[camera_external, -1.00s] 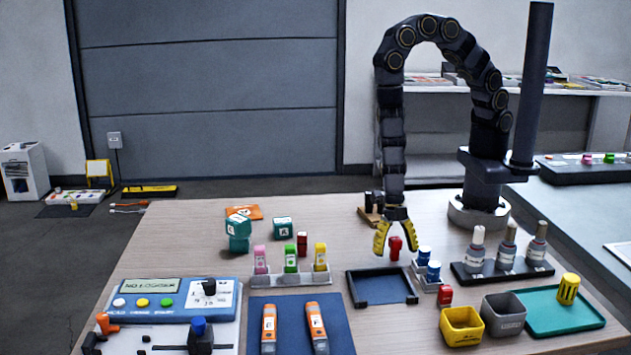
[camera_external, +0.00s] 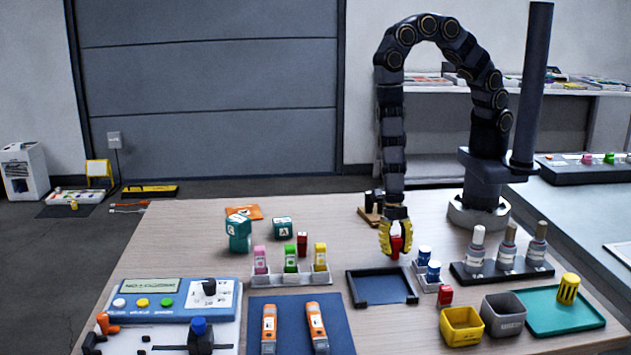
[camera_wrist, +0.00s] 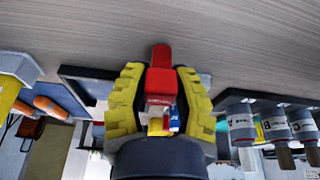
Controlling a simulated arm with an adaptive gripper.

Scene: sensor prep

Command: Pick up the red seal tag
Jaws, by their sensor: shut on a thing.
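A red seal tag (camera_external: 396,244) stands on the table behind the small black tray. My gripper (camera_external: 396,252) points down, with its yellow fingers shut on both sides of it. In the wrist view the red tag (camera_wrist: 159,82) sits between the two yellow fingers (camera_wrist: 159,98), with its top toward my palm. Its lower end seems to be at the wooden surface; I cannot tell whether there is a gap. Two other small red items show: one (camera_external: 302,243) behind the white rack and one (camera_external: 445,295) near the yellow bin.
The black tray (camera_external: 352,287) is just in front of my gripper. The white rack (camera_external: 290,279) is at left. The table behind is mostly clear.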

